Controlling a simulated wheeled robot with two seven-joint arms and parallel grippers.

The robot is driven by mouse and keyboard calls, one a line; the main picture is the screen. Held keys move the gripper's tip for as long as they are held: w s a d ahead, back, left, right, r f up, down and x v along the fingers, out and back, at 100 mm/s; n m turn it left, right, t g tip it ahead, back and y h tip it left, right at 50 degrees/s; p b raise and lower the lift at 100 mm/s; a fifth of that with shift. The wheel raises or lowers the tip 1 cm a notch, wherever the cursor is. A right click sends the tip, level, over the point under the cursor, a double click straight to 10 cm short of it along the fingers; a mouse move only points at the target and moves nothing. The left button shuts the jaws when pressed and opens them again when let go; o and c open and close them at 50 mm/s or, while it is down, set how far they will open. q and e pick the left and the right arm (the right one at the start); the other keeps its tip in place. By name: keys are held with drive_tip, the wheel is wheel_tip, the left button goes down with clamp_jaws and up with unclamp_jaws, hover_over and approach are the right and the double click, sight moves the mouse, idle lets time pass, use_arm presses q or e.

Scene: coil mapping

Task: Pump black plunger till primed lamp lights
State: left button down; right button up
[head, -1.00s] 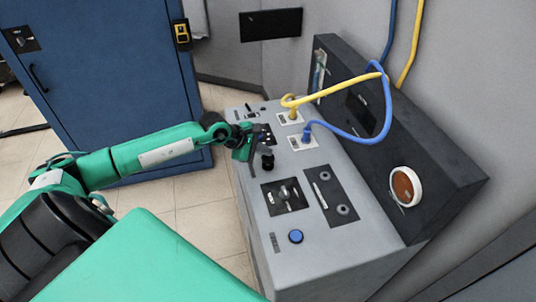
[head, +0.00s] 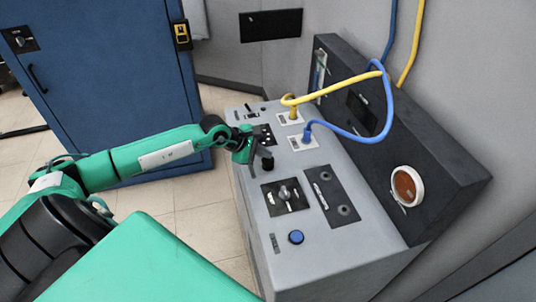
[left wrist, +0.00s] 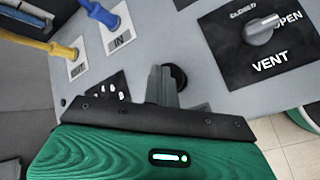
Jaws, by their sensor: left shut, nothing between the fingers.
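The black plunger (head: 267,165) stands on the grey console top (head: 247,195). In the left wrist view its round dark top (left wrist: 179,73) shows partly behind my fingers. My left gripper (head: 261,157) is shut and empty, its fingers at the plunger's upper side. In the left wrist view the shut fingers (left wrist: 161,85) cover part of the plunger; I cannot tell whether they touch it. A small black panel with pale dots (head: 264,134) lies just beyond the gripper and also shows in the left wrist view (left wrist: 104,88). I cannot read which lamp is the primed one.
The vent knob (head: 285,192), a slotted black panel (head: 331,194) and a blue button (head: 296,237) sit nearer on the console. A yellow hose (head: 335,91) and a blue hose (head: 345,134) rise from ports beyond. A round gauge (head: 406,187) is on the back panel.

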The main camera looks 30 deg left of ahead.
sight(264, 159)
use_arm(q)
drive_tip(key=shift+f, duration=0.25)
idle(0.4)
drive_tip(key=shift+r, duration=1.2)
drive_tip(key=shift+r+p, duration=0.45)
drive_tip(key=shift+r, duration=0.35)
wheel_tip(264, 159, up, 5)
drive_tip(key=shift+p, duration=0.8)
